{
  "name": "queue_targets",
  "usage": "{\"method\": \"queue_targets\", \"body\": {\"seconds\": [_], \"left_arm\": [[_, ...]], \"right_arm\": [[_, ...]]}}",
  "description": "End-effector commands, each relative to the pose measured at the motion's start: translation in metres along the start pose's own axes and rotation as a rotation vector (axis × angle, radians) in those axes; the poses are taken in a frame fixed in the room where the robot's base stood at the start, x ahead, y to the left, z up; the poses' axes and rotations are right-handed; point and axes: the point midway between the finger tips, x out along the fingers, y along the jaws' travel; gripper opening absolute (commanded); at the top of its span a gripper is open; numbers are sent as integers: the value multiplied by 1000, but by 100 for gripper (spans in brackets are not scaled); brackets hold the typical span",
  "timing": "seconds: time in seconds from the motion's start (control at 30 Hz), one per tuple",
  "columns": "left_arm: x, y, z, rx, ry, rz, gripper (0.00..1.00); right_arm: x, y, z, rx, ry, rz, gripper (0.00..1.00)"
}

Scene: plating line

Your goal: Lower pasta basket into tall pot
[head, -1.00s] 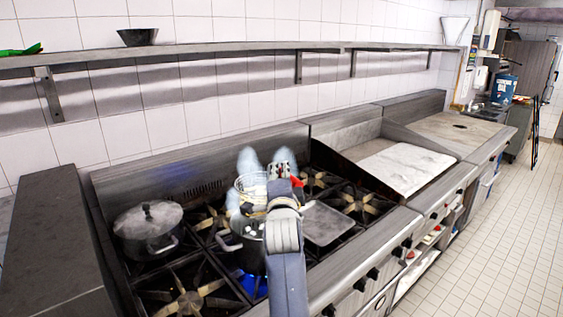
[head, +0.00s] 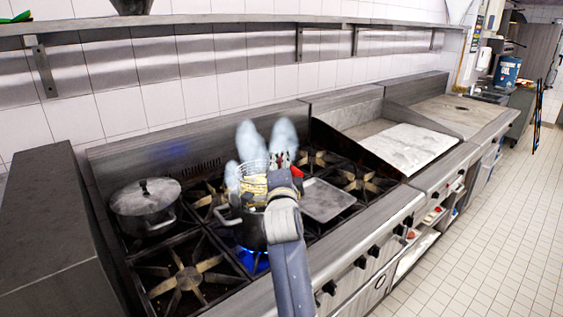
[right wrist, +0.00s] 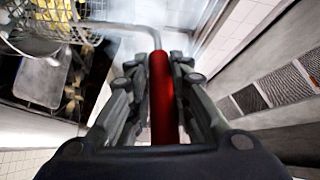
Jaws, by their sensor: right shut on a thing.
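The pasta basket (head: 254,182) is a wire mesh basket with yellowish pasta in it. It also shows at the upper left of the right wrist view (right wrist: 45,15). My right gripper (head: 284,176) is shut on the basket's red handle (right wrist: 161,95). The tall pot (head: 252,235) is dark and stands on a lit burner with a blue flame. The basket is over the pot's mouth, its lower part close to the rim. My arm and the basket hide much of the pot, so I cannot tell whether the basket's bottom is inside. My left gripper is not in view.
Pale steam (head: 283,138) rises around the basket. A lidded pot (head: 146,205) stands on the left burners. A flat metal tray (head: 326,200) lies on the stove to the right of my gripper. A long shelf (head: 200,26) runs along the wall above.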

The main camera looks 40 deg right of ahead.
Motion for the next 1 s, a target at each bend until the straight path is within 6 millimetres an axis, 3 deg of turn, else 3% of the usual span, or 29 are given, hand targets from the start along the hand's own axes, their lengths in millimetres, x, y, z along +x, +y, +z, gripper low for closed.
{"method": "queue_targets", "body": {"seconds": [1.0], "left_arm": [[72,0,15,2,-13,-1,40]], "right_arm": [[-4,86,18,4,0,-8,0]]}}
